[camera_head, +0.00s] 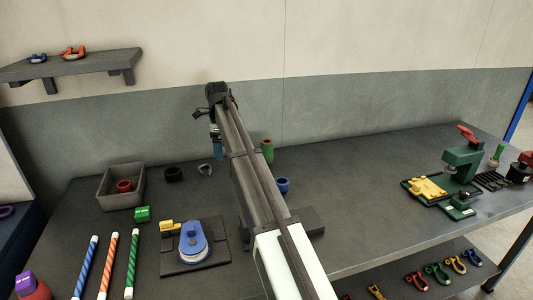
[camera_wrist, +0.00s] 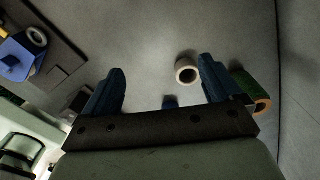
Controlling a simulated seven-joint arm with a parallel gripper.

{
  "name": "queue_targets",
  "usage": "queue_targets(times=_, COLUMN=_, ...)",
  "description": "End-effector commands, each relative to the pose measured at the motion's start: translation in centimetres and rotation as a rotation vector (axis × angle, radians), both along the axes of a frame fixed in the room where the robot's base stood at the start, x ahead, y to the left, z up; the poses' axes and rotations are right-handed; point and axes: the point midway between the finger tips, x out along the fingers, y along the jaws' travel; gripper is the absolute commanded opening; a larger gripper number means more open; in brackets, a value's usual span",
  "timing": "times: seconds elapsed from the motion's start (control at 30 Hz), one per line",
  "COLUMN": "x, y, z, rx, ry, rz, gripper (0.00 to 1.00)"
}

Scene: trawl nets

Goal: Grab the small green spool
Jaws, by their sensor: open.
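A green spool (camera_head: 267,150) with an orange-brown end stands toward the back of the table, just right of my arm. In the wrist view the green spool (camera_wrist: 243,82) lies outside the right finger, partly covered by it; I cannot tell whether they touch. My gripper (camera_wrist: 163,66) is open, its two blue fingers apart with nothing held between them. In the head view my gripper (camera_head: 217,146) is mostly hidden by the arm, to the left of the green spool.
A pale ring-shaped spool (camera_wrist: 187,70) lies near the right finger, inside the gap as seen. A small blue spool (camera_head: 283,185) stands nearer me. A grey shackle (camera_head: 206,168), black ring (camera_head: 173,174) and grey bin (camera_head: 107,188) are left.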

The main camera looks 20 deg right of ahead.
Motion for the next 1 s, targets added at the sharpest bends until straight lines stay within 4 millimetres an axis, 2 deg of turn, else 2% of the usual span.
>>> queue_targets(times=0.03, x=0.7, y=-1.8, z=0.2, rx=0.000, ry=0.000, rz=-0.022, gripper=0.92)
queue_targets(times=0.1, x=1.3, y=-3.7, z=0.3, rx=0.000, ry=0.001, rz=-0.045, gripper=0.92)
queue_targets(times=0.33, x=3.1, y=-9.4, z=0.7, rx=0.000, ry=0.001, rz=-0.104, gripper=0.92)
queue_targets(times=0.5, x=4.4, y=-13.5, z=1.1, rx=0.001, ry=0.002, rz=-0.053, gripper=0.92)
queue_targets(times=0.77, x=5.9, y=-17.4, z=1.6, rx=0.002, ry=0.002, rz=0.173, gripper=0.92)
queue_targets(times=1.0, x=7.5, y=-19.2, z=2.1, rx=0.004, ry=0.001, rz=0.546, gripper=0.92)
